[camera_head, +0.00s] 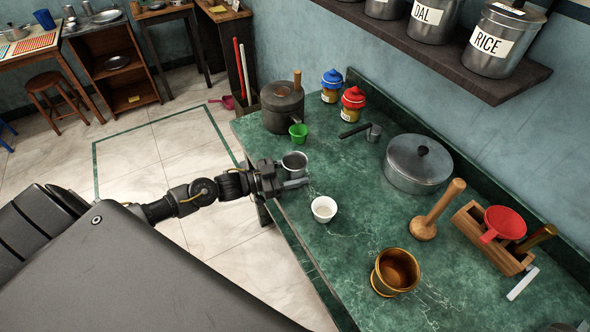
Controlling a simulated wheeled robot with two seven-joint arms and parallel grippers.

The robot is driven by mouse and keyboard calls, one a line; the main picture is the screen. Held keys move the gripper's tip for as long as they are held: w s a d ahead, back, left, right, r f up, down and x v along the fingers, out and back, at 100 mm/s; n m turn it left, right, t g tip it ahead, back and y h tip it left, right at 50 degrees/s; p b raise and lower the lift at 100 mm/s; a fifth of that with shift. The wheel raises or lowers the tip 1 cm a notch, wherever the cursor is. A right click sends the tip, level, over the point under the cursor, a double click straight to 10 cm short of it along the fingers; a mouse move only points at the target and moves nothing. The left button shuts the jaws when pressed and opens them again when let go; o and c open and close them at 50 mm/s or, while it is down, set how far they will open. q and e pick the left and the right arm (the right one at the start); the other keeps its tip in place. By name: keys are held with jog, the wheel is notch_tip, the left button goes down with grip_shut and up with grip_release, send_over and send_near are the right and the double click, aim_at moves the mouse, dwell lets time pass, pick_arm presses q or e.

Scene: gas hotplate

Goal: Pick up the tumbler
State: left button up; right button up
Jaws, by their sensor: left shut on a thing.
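A small steel tumbler (293,161) is upright at the left edge of the green counter. My left gripper (293,182) reaches in from the left and is shut on it, with the fingers around its lower part. Whether the tumbler's base touches the counter cannot be told, as the fingers hide it. My right gripper is not in view.
On the green counter (345,185), a white cup (324,209) stands close to the right of my left gripper, and a green cup (298,132) stands behind it. A brass vessel (396,271), steel pot (418,163), wooden masher (436,212) and dark cooker (282,106) stand around.

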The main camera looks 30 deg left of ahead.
pick_arm(q)
jog(key=shift+c, duration=1)
jog(key=shift+r, duration=0.6)
jog(key=s+d+r+b, duration=0.2)
jog(key=s+d+r, duration=0.4)
jog(key=s+r, duration=0.6)
jog(key=w+n+t+y, duration=0.2)
jog(key=w, duration=0.1)
jog(key=w+a+n+y, duration=0.1)
jog(key=w, duration=0.1)
jog(key=shift+a+f+t+y, duration=0.1)
jog(key=shift+f+t+y, duration=0.3)
